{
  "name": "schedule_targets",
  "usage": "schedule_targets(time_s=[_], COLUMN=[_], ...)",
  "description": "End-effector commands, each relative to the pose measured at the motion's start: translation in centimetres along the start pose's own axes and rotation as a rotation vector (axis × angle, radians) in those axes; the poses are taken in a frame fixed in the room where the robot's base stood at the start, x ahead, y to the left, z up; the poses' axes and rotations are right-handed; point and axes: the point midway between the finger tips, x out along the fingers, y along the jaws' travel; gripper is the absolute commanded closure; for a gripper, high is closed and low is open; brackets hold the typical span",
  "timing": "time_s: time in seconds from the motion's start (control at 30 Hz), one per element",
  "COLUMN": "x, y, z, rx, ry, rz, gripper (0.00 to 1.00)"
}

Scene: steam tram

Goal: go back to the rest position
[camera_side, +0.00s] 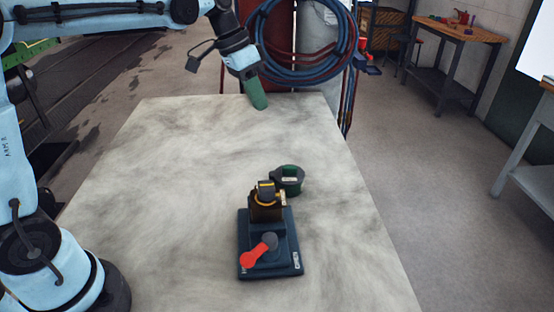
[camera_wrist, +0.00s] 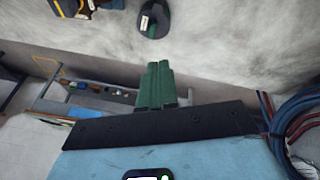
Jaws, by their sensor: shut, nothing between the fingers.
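My gripper (camera_side: 258,101) has green fingers and hangs over the far edge of the pale stone-like table (camera_side: 150,190), pointing down. Its fingers are together and hold nothing. In the wrist view the shut fingers (camera_wrist: 155,85) show in the middle, beyond the table's edge. A dark blue device (camera_side: 270,262) with a red lever (camera_side: 259,250) and a brass-coloured block (camera_side: 265,207) on top stands at the table's near middle. A green round object (camera_side: 288,180) sits just behind it, apart from my gripper. It also shows at the top of the wrist view (camera_wrist: 154,20).
Coiled blue and red hoses (camera_side: 305,45) hang on cylinders just behind the table's far edge, close to my gripper. A wooden workbench (camera_side: 455,30) stands at the back right, and a grey bench (camera_side: 530,170) at the right. The table's left and far parts are clear.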

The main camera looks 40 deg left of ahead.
Motion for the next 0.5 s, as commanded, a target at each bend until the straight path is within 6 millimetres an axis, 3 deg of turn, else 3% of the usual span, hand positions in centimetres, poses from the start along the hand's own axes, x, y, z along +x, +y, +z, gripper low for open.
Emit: schedule_targets(time_s=[0.23, 0.5], x=[-0.7, 0.3], y=[3.0, 5.1], z=[4.8, 10.7], rx=[-0.112, -0.219], ry=[0.072, 0.189], rz=[-0.138, -0.264], gripper=[1.0, 1.0])
